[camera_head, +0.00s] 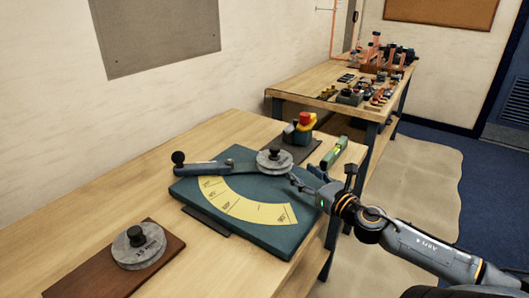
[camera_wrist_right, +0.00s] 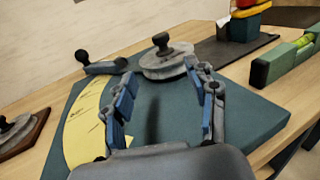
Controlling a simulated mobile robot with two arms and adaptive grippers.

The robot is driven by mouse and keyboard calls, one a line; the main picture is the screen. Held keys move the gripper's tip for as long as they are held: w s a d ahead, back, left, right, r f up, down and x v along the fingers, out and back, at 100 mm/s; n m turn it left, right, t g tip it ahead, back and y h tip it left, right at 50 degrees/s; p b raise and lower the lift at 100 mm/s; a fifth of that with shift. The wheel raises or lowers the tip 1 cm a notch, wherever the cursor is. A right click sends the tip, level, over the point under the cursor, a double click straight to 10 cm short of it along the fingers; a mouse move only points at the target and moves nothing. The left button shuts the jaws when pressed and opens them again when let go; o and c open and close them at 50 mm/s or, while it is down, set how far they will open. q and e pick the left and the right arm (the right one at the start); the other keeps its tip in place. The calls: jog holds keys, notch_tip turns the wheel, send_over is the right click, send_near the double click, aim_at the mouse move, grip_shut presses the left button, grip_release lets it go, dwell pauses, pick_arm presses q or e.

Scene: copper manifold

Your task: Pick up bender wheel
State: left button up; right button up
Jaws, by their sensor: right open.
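A grey bender wheel (camera_head: 275,161) with a black knob sits on the dark green bender base (camera_head: 262,238), at the pivot of the bending arm (camera_head: 215,167). It also shows in the right wrist view (camera_wrist_right: 165,66), just beyond my fingers. A second grey wheel (camera_head: 139,250), with lettering that looks like "15 mm" and a black knob, lies on a brown board (camera_head: 92,273) at the front left. My right gripper (camera_head: 300,184) is open and empty above the base, to the right of the mounted wheel and apart from it. Its fingers point towards that wheel in the wrist view (camera_wrist_right: 160,84). My left gripper is out of view.
A yellow angle scale (camera_head: 238,204) is on the base. A red and yellow item (camera_head: 304,122) stands on a dark mat behind it, and a green spirit level (camera_head: 334,151) lies at the right edge. A second, cluttered table (camera_head: 300,85) stands farther back.

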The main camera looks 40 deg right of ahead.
aim_at(277, 153)
jog(key=w, duration=0.6)
jog(key=w+d, duration=0.1)
jog(key=w, duration=0.2)
jog(key=shift+w+d+r+b, duration=0.1)
jog(key=shift+w+r+b, duration=0.05)
jog(key=shift+b, duration=0.2)
jog(key=shift+w+d+f, duration=0.1)
jog(key=shift+w+d, duration=0.05)
jog(key=shift+w, duration=0.65)
jog(key=shift+w+d+f, duration=0.1)
jog(key=shift+w, duration=0.7)
jog(key=shift+w+d+f, duration=0.1)
jog(key=shift+w+d, duration=0.05)
jog(key=shift+w, duration=0.65)
jog(key=shift+c, duration=0.4)
grip_shut()
